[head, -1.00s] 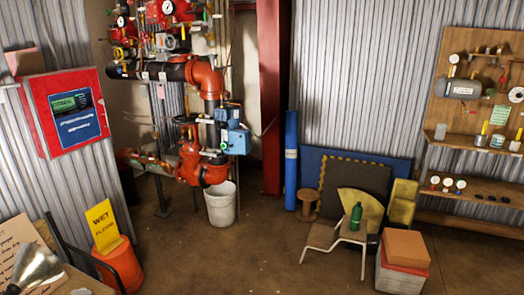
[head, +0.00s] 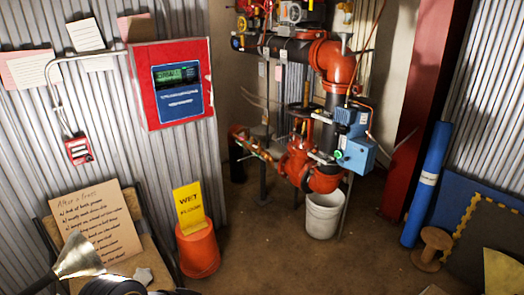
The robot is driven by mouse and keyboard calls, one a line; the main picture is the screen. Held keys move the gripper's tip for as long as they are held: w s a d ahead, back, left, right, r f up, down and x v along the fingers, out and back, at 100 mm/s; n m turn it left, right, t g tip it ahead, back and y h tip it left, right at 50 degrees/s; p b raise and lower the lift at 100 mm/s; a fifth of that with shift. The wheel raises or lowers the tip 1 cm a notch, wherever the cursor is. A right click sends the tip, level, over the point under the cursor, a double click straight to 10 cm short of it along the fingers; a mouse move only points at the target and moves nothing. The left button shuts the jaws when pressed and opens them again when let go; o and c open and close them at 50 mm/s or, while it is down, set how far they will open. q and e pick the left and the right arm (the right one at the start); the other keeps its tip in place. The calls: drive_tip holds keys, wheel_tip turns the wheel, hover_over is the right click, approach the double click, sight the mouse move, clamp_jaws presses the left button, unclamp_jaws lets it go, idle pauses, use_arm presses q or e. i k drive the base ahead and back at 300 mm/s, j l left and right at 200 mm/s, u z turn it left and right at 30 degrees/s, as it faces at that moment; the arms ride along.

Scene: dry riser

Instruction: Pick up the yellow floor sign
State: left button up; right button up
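The yellow floor sign (head: 190,207) stands in the lower left middle of the head view, with dark lettering that reads "WET FLOOR". It rests on top of an orange upturned bucket (head: 198,253), in front of the corrugated metal wall. Nothing is holding it.
Left of the bucket, a chair holds a handwritten cardboard sign (head: 98,228); a metal cone-shaped shade (head: 76,258) is in front. Behind are red piping and a white bucket (head: 323,214). A wooden spool (head: 432,248) stands right. The brown floor between (head: 290,265) is clear.

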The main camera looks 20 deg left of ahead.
sight(188, 200)
drive_tip(key=i+u, duration=0.8)
drive_tip(key=i+l+u, duration=0.25)
drive_tip(key=i+u, duration=0.15)
drive_tip(key=i+l+u, duration=0.55)
drive_tip(key=u, duration=0.3)
drive_tip(key=i+l+u, duration=0.5)
drive_tip(key=u, duration=0.35)
drive_tip(key=i+l+u, duration=0.1)
drive_tip(key=l+u, duration=0.75)
drive_tip(key=i+l+u, duration=0.1)
drive_tip(key=l+u, duration=0.15)
drive_tip(key=l, duration=0.2)
drive_tip(key=l+u, duration=0.25)
drive_tip(key=l, duration=0.2)
